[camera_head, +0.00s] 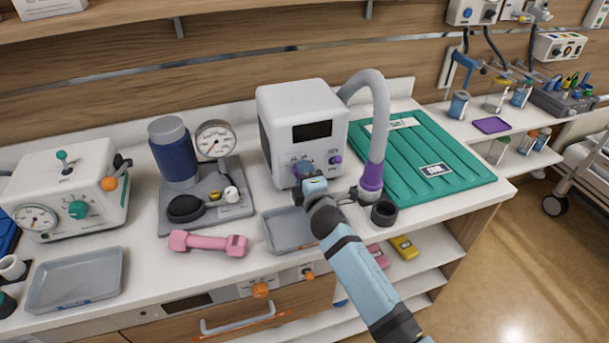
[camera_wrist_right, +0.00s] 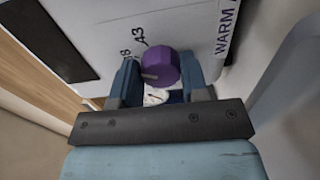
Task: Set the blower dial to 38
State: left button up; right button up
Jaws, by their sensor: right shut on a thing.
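The blower (camera_head: 307,95) is a white box with a dark display (camera_head: 312,131), standing on the counter near the wall. My right gripper (camera_head: 304,176) is at the lower left of its front face. In the right wrist view the purple dial (camera_wrist_right: 160,67) sits between the fingers of the right gripper (camera_wrist_right: 164,74), which is shut on it. In the head view the gripper mostly covers the dial. My left gripper is out of view.
A second purple knob (camera_head: 335,160) is right of the gripper. A grey hose (camera_head: 380,115) with a purple end stands close on the right, beside a dark cup (camera_head: 384,212). A grey tray (camera_head: 289,230) lies below left. A green mat (camera_head: 440,160) fills the right counter.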

jog(key=o, duration=0.9)
jog(key=v, duration=1.4)
jog(key=shift+w, duration=0.1)
